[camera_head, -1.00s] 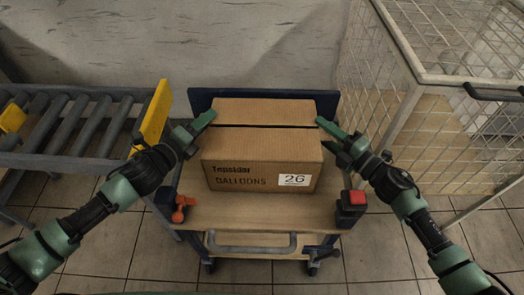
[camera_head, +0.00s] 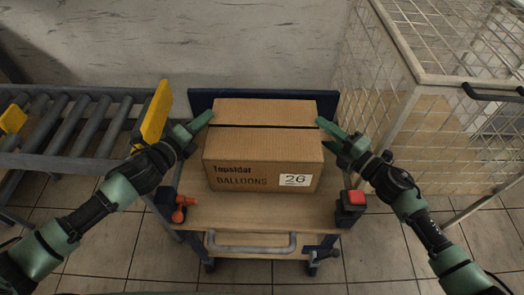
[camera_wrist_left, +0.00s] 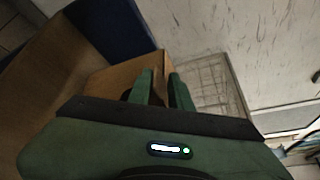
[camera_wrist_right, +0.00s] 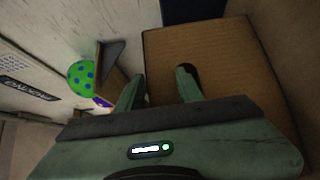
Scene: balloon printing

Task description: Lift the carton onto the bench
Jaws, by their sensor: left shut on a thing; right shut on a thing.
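The brown cardboard carton (camera_head: 262,155) is marked BALLOONS and has a white 26 label. It appears upright on the wooden top of the wheeled cart (camera_head: 240,213); I cannot tell whether there is a small gap beneath it. My left gripper (camera_head: 202,129) is shut on the carton's left side. My right gripper (camera_head: 325,132) is shut on its right side. In the left wrist view the fingers reach the carton (camera_wrist_left: 112,75) beside a dark hand hole. In the right wrist view one finger is at a dark hole in the carton (camera_wrist_right: 220,60). No separate bench is clearly identifiable.
A roller conveyor (camera_head: 75,125) with a yellow plate (camera_head: 156,113) stands left. A wire cage (camera_head: 400,100) stands close on the right. An orange-handled tool (camera_head: 181,208) and a red-topped block (camera_head: 353,200) flank the cart's front. A wall is behind.

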